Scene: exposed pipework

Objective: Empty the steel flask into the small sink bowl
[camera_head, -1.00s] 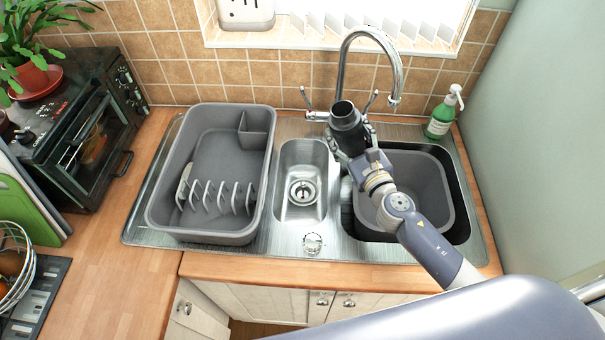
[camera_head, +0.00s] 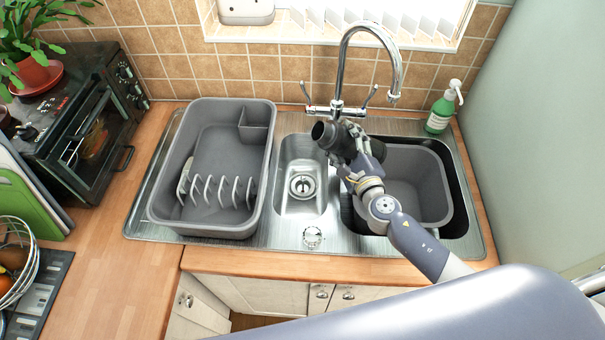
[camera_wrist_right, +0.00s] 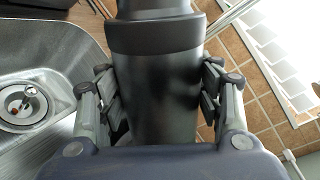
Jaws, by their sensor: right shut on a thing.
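The dark steel flask (camera_head: 338,138) is held by my right gripper (camera_head: 352,150), above the sink between the small bowl and the large bowl. It is tilted, with its open mouth toward the left, near the small bowl's back right edge. In the right wrist view the flask (camera_wrist_right: 155,90) sits between both fingers of the gripper (camera_wrist_right: 160,95), which are shut on it. The small sink bowl (camera_head: 302,205) with its round drain is in the middle of the steel sink. The bowl's drain side also shows at the left in the wrist view (camera_wrist_right: 60,105). No liquid is visible. My left gripper is out of view.
A grey dish rack tub (camera_head: 160,200) stands left of the small bowl. A grey basin (camera_head: 430,195) sits in the right bowl. The chrome tap (camera_head: 342,75) rises just behind the flask. A green soap bottle (camera_head: 438,118) stands at the back right.

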